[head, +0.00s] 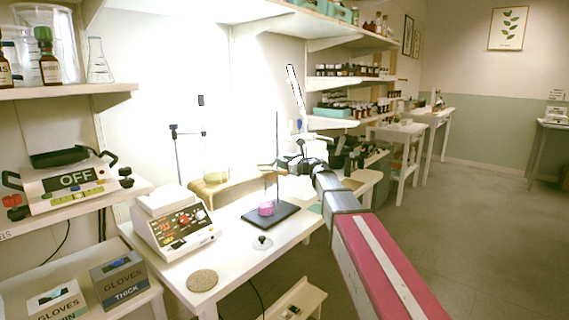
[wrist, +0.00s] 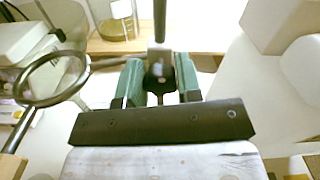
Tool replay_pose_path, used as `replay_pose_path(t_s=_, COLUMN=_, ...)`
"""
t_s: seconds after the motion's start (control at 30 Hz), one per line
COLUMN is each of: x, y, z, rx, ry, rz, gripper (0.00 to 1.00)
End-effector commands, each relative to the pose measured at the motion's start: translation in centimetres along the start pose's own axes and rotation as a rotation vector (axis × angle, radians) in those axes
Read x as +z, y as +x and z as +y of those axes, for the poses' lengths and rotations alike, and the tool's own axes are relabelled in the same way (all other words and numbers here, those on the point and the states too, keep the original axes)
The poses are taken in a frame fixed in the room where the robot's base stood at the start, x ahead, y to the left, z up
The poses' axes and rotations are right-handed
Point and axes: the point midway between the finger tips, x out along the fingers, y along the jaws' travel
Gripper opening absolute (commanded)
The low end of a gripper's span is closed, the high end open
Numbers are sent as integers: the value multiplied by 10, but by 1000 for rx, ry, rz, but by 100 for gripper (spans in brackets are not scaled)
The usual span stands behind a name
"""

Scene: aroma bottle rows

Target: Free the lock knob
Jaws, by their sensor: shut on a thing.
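The stand has a thin upright rod (head: 277,140) and a black base (head: 272,216) on the white table. A pink vessel (head: 266,209) sits on the base. A metal ring (wrist: 50,78) on an arm reaches left from that clamp. My gripper (head: 287,165) is at the rod, above the base. Its green fingers (wrist: 159,78) stand on either side of the knob and are shut on it. The knob's far side and the exact finger contact are hidden.
A white device with a control panel (head: 180,228) stands left of the base. A wooden stand (head: 213,192) with a glass vessel is behind. Shelves overhang the back.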

Motion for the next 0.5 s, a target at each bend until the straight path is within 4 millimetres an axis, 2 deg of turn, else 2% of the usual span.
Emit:
replay_pose_path(t_s=0.2, x=0, y=-1, z=1, rx=1, ry=-97, rz=0, gripper=9)
replay_pose_path(t_s=0.5, x=0, y=-1, z=1, rx=0, ry=-148, rz=0, gripper=9)
